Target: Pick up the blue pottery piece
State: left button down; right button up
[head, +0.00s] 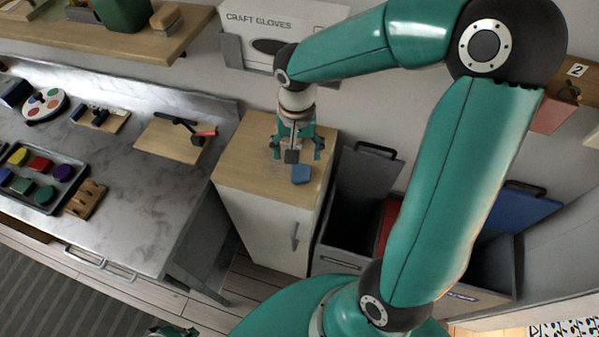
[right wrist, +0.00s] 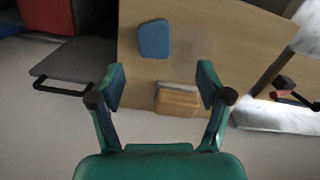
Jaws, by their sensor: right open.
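The blue pottery piece (head: 301,174) is a small flat piece with rounded corners. It lies on the wooden top of a white cabinet (head: 240,150), near its right front part. My right gripper (head: 298,153) is open and empty above the cabinet top, just behind the piece in the head view. In the right wrist view, the blue piece (right wrist: 154,38) lies beyond the open fingers (right wrist: 160,86), slightly left of centre, not between them. A small teal and dark part at the bottom edge of the head view appears to be my left gripper (head: 172,331), mostly cut off.
A tan wooden block (right wrist: 176,102) sits near the cabinet top's edge, between the fingers in the wrist view. Open bins (head: 355,205) stand right of the cabinet. A marble counter (head: 135,205) with a paint tray (head: 45,200) is left. A glove box (head: 280,30) is behind.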

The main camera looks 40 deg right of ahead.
aim_at(301, 172)
jog(key=f, duration=0.4)
jog(key=s+f+p, duration=0.1)
jog(key=f, duration=0.1)
jog(key=shift+d, duration=0.2)
jog(key=shift+w+f, duration=0.1)
jog(key=shift+f, duration=0.4)
jog(key=c, duration=1.2)
